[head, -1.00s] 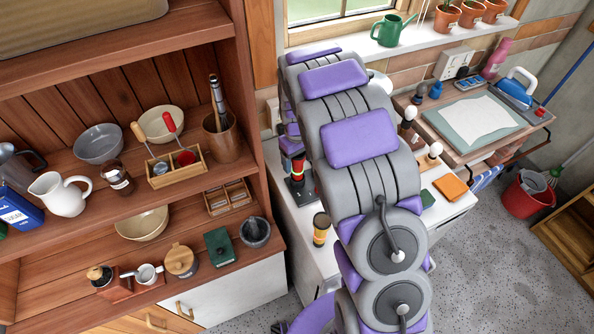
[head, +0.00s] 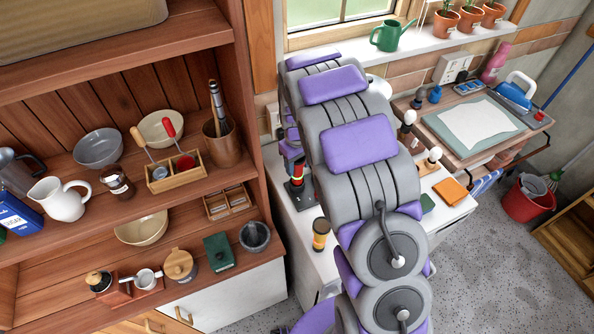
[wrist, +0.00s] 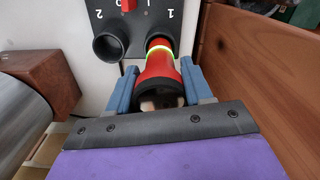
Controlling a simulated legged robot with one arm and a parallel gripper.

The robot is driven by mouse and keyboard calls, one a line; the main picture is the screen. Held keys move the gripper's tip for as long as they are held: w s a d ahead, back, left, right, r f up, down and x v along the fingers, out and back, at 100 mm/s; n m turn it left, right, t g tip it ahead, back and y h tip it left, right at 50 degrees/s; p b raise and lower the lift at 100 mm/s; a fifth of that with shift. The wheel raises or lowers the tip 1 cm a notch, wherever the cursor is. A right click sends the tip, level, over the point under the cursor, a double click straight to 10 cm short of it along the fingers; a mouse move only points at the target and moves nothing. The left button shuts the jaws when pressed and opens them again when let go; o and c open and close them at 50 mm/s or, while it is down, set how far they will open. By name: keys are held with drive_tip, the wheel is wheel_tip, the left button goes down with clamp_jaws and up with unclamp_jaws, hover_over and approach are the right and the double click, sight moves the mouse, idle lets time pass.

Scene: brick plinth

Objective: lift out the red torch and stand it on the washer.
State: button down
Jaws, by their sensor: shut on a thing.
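The red torch (wrist: 158,68) has a black head end and a glowing yellow-green ring. In the wrist view it sits between the blue fingers of my gripper (wrist: 160,75), which is shut on it. Its far end meets the hole marked 1 in a dark holder (wrist: 122,18); I cannot tell how deep it sits. The hole marked 2 is empty. In the head view the red torch (head: 297,169) and holder (head: 300,195) show left of my arm, which hides most of the gripper. The holder stands on a white top, apparently the washer (head: 309,255).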

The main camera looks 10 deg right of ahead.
drive_tip(key=shift+r, duration=0.6)
drive_tip(key=shift+s+a+r+p, duration=0.15)
drive_tip(key=shift+r+p, duration=0.35)
drive_tip(key=shift+r, duration=0.75)
drive_tip(key=s+a+r+p, duration=0.1)
drive_tip(key=s+a+r, duration=0.1)
drive_tip(key=s, duration=0.5)
drive_tip(key=s+a+r+p, duration=0.2)
drive_tip(key=s, duration=0.6)
drive_tip(key=shift+a+r, duration=0.15)
drive_tip(key=shift+a, duration=0.1)
drive_tip(key=shift+w, duration=0.15)
